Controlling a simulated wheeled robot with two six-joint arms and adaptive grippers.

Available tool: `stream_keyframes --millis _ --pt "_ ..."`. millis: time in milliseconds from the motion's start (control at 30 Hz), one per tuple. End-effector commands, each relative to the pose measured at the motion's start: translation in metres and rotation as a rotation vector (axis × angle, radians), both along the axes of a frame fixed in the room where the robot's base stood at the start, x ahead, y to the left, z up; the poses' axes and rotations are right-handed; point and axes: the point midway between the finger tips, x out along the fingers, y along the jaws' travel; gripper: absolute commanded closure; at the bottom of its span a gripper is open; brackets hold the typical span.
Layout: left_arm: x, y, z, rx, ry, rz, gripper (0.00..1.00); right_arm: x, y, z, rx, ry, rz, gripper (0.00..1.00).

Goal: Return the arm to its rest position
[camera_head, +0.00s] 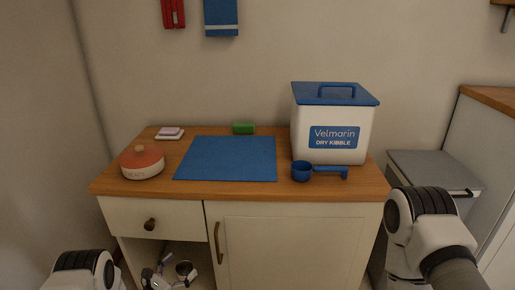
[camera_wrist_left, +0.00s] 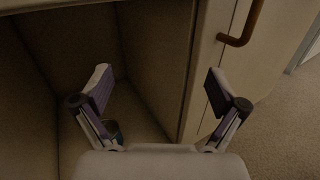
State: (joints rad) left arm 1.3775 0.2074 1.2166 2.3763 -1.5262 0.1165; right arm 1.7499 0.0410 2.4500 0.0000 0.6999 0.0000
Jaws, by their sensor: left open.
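My left gripper (camera_head: 168,272) is low in front of the open compartment (camera_wrist_left: 150,30) under the drawer, left of the cabinet door. In the left wrist view the gripper (camera_wrist_left: 158,80) is open, with nothing between its fingers. A small round vessel (camera_head: 184,268) shows beside the gripper, inside the compartment. In the left wrist view a dark bluish thing (camera_wrist_left: 117,131) is partly hidden behind the left finger. My right arm comes in at the lower right, and its gripper is out of view.
The door handle (camera_wrist_left: 240,38) is close right of my left gripper. The wooden top (camera_head: 230,190) holds a blue mat (camera_head: 228,158), kibble bin (camera_head: 332,120), blue scoop (camera_head: 303,172), red-lidded pot (camera_head: 142,162), green sponge (camera_head: 243,128) and soap dish (camera_head: 170,134). A grey bin (camera_head: 433,170) stands right.

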Motion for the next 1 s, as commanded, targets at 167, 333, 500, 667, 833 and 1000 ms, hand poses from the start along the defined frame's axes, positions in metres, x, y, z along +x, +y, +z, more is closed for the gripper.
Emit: stream_keyframes --millis 167,333,500,667,833,1000 --pt "-0.011 -0.045 0.000 -0.002 0.047 -0.127 0.03 0.001 0.000 -0.024 0.000 -0.001 0.002 0.00" --pt "-0.053 -0.086 -0.025 0.069 0.190 -0.304 0.03 0.001 0.000 -0.033 0.000 0.000 0.001 0.00" --pt "-0.122 -0.119 -0.060 0.199 0.369 -0.531 0.03 0.001 0.000 -0.043 0.000 0.000 0.001 0.00" --pt "-0.236 -0.131 -0.097 0.435 0.568 -0.864 0.03 0.001 0.001 -0.055 0.000 0.000 0.001 0.00" --pt "-0.381 -0.083 -0.117 0.845 0.665 -1.347 0.03 0.001 0.001 -0.067 0.000 0.000 0.001 0.00" --pt "-0.462 0.000 -0.112 1.341 0.404 -1.816 0.03 0.001 0.001 -0.073 0.000 0.000 0.001 0.00"
